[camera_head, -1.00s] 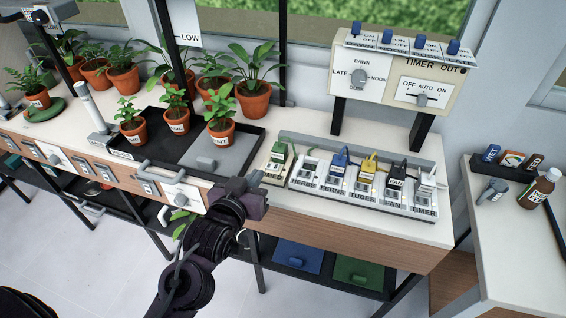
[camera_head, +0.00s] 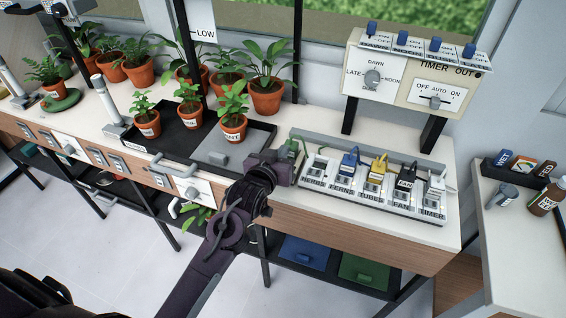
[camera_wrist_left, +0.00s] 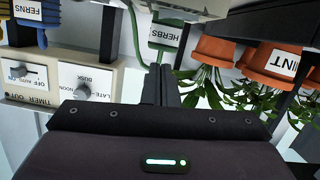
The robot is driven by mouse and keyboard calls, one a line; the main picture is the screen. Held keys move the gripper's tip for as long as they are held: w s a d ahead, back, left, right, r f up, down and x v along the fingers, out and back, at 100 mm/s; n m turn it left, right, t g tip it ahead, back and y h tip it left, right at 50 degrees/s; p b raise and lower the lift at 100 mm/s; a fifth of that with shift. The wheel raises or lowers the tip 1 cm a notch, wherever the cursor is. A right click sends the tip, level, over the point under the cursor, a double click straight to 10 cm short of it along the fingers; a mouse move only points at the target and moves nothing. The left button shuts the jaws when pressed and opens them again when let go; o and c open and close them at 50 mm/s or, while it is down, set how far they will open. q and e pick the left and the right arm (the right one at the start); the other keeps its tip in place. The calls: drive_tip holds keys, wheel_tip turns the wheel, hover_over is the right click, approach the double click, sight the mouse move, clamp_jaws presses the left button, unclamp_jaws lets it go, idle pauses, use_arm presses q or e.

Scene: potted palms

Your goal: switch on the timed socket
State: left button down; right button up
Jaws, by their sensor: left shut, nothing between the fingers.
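A small socket box at the left end of the power strip (camera_head: 425,214) holds the green plug (camera_head: 295,148); my left gripper (camera_head: 291,166) covers most of this box, so its label and switch are hidden. In the left wrist view, which looks upside down, the green plug (camera_wrist_left: 164,33) carries a HERBS tag. The shut, empty fingers of my left gripper (camera_wrist_left: 161,75) point towards it; I cannot tell whether they touch anything. My right gripper is out of view.
The strip bears a blue plug (camera_head: 349,160), a yellow plug (camera_head: 378,166), a black plug (camera_head: 406,175) and a white plug (camera_head: 436,186). Potted plants (camera_head: 233,118) and a black tray (camera_head: 262,138) lie to the left. Bare bench shows in front of the strip.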

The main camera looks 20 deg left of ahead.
use_arm(q)
drive_tip(key=shift+s+d+f, duration=0.1)
drive_tip(key=shift+f, duration=0.85)
drive_tip(key=shift+s+d+f, duration=0.1)
drive_tip(key=shift+f, duration=0.85)
drive_tip(key=shift+d+f+p, duration=0.15)
drive_tip(key=shift+f+p, duration=0.05)
drive_tip(key=shift+p, duration=0.2)
drive_tip(key=shift+f, duration=0.1)
wheel_tip(320, 180, up, 4)
drive_tip(key=p, duration=0.3)
drive_tip(key=shift+w+d+p, duration=0.1)
drive_tip(key=shift+p, duration=0.25)
drive_tip(key=b+v, duration=0.1)
drive_tip(key=v, duration=0.9)
drive_tip(key=shift+d, duration=0.4)
